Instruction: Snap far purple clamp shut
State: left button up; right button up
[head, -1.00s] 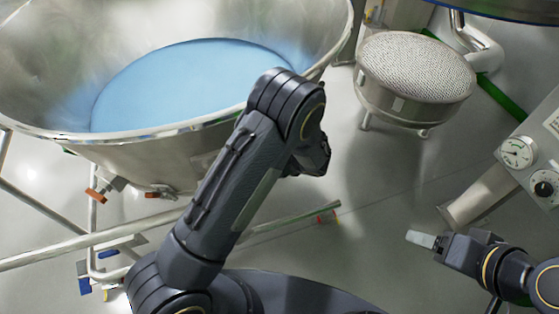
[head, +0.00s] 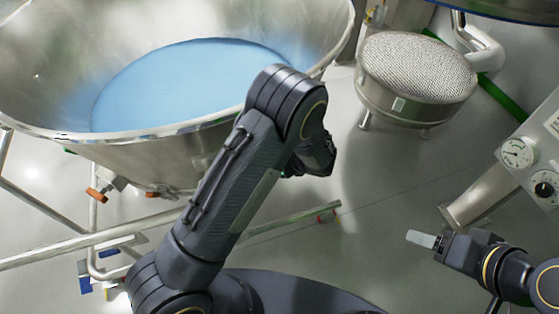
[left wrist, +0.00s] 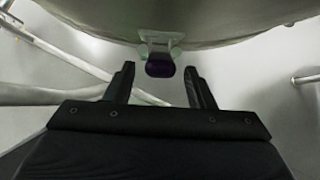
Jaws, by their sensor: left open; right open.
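In the left wrist view, the purple clamp (left wrist: 160,69) shows as a dark purple handle hanging below a pale metal bracket on the underside of a curved steel wall. My left gripper (left wrist: 160,80) is open, with one finger on each side of the handle in the picture. A gap shows on both sides. I cannot tell how deep the handle lies between the fingers. My right gripper (head: 421,239) is open and empty at the right, away from the vessel.
The large steel bowl (head: 180,160) with blue contents fills the upper left. An orange-handled clamp (head: 97,195) sits under its rim. A steel pipe (head: 95,241) crosses the lower left. A round mesh-topped unit (head: 415,70) and a gauge panel (head: 530,165) stand right.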

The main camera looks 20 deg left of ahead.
pick_arm(q)
jog(key=v, duration=0.5)
jog(key=shift+s+d+r, duration=0.2)
jog(key=shift+r, duration=0.05)
